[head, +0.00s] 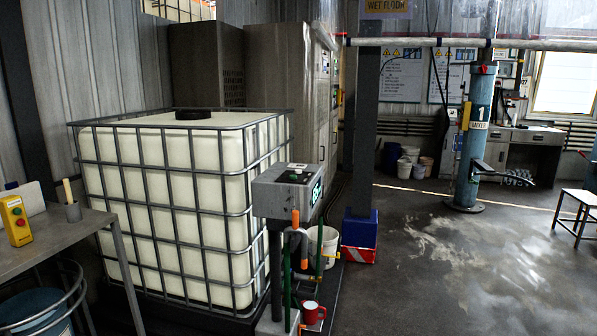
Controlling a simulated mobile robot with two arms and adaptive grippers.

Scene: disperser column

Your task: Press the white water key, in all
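A grey control box (285,190) stands on a dark post near the middle of the head view, in front of the white tank. Its sloped top carries a small pale key (297,166) and darker keys, one with a green spot. They are too small for me to read, so I cannot tell surely which is the white water key. A green lit display (317,192) is on its right side. Neither of my grippers shows in this view.
The caged white tank (185,200) fills the space left of the box. Open floor (430,270) lies to the right.

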